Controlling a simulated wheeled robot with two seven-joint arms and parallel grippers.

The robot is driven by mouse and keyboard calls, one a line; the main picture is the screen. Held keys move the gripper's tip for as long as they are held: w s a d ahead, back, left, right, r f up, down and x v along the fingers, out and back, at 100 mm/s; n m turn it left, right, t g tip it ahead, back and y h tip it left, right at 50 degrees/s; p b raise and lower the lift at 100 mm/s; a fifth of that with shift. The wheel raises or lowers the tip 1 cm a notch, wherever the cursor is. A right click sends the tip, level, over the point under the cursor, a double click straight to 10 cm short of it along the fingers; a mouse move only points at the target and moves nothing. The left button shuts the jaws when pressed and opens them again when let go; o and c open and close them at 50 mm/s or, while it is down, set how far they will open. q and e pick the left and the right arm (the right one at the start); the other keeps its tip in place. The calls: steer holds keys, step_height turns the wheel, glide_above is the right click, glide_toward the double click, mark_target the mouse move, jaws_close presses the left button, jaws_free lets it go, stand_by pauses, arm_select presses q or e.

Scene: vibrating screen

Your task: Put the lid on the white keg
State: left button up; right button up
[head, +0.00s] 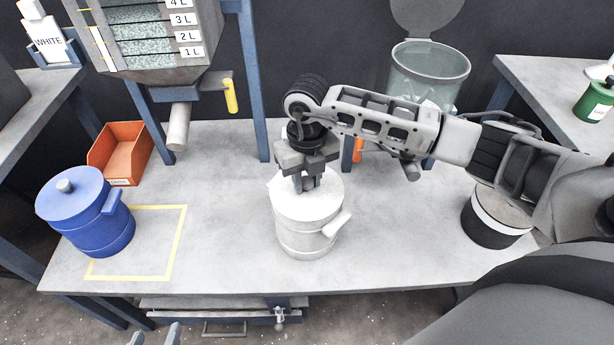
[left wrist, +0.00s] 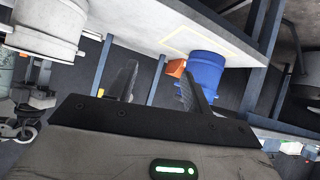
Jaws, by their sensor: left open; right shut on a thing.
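The white keg (head: 306,238) stands upright near the middle of the table, its handle to the right. Its white lid (head: 322,203) is at the keg's top, under my right gripper (head: 307,182). The right gripper points down and is shut on the lid's knob, which is mostly hidden. I cannot tell whether the lid is fully seated or slightly above the rim. My left gripper (head: 155,337) shows only its fingertips at the bottom edge, off the table front. In the left wrist view it is open and empty (left wrist: 160,88), and the white keg (left wrist: 48,32) shows at upper left.
A blue lidded keg (head: 88,225) stands at the table's left by a yellow marked square (head: 178,240). An orange bin (head: 120,152) is behind it. A hopper spout (head: 179,128) hangs overhead. A black-and-white container (head: 492,222) stands at right. The table front between kegs is clear.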

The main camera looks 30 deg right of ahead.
arm_select(q)
steer(key=shift+f, duration=0.15)
arm_select(e)
steer(key=shift+f, duration=0.15)
steer(key=o, duration=1.1)
steer(key=shift+r, duration=0.2)
arm_select(q)
steer(key=shift+d+r, duration=0.1)
steer(key=shift+r, duration=0.5)
arm_select(e)
step_height(320, 180, up, 16)
steer(key=shift+f, duration=0.15)
